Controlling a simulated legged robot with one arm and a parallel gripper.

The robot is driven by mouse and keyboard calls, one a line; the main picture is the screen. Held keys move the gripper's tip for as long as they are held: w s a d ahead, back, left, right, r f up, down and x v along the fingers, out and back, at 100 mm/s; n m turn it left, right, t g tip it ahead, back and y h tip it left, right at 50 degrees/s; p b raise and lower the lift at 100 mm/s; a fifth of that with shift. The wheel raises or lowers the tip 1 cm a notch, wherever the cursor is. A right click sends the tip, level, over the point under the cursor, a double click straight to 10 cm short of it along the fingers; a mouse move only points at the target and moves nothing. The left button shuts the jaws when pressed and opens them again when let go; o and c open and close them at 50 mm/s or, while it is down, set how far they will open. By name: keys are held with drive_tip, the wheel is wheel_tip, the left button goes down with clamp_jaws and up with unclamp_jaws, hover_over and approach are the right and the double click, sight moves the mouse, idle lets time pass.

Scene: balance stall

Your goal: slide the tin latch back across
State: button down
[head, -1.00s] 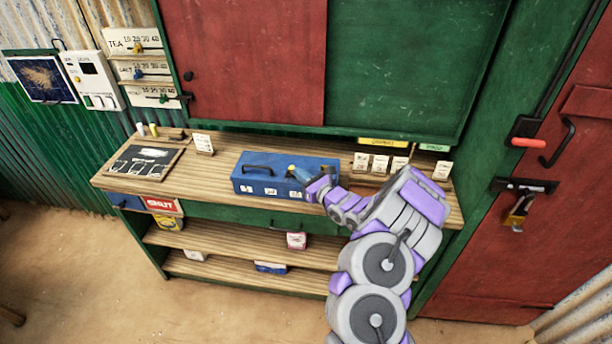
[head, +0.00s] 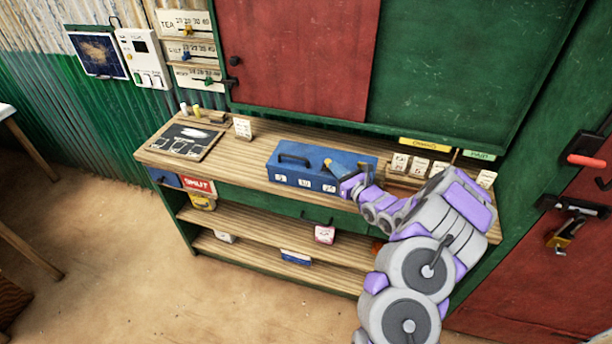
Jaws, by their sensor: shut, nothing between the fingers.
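The blue tin box (head: 290,178) with a dark handle on its lid stands shut on the wooden counter. Three small white number tags show on its front. I cannot tell whether the fingertips touch the tin. The tin's latch cannot be made out; the right end of the tin's front is partly hidden by my purple and grey arm.
On the counter (head: 240,165) are a slate (head: 186,142), a white card (head: 242,128) and several cards (head: 420,166) at the right, partly behind my arm. The red and green shutter (head: 300,60) rises behind. A padlock (head: 565,233) hangs on the red door. The floor in front is clear.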

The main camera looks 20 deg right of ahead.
drive_tip(key=shift+s+a+f, duration=0.1)
drive_tip(key=shift+s+a, duration=0.1)
drive_tip(key=shift+a, duration=0.05)
